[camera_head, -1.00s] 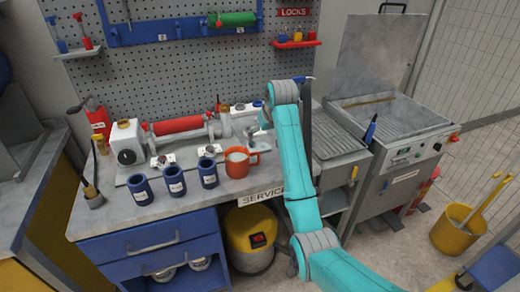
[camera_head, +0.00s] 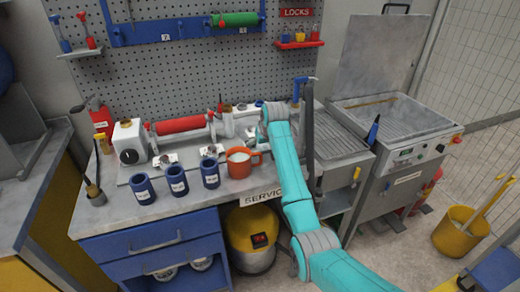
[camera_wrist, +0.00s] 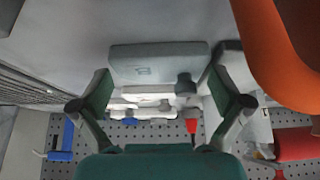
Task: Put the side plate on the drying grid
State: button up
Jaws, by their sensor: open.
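A flat grey plate with a small dark mark, which looks like the side plate (camera_wrist: 160,62), lies in the wrist view between and just beyond the fingertips. My gripper (camera_wrist: 160,80) is open, with one finger to each side of this plate; I cannot tell whether either finger touches it. In the head view my arm covers this spot, and I cannot make out the plate there. A ridged grey surface, which looks like the drying grid (camera_head: 340,138), is right of the bench, beyond my arm.
An orange mug (camera_head: 241,162) stands close left of my wrist and fills a corner of the wrist view (camera_wrist: 285,45). Several blue cups (camera_head: 177,182) line the bench front. A red roller (camera_head: 181,125) lies behind. An open washing tank (camera_head: 395,118) is at right.

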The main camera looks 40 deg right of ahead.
jog(key=c, duration=1)
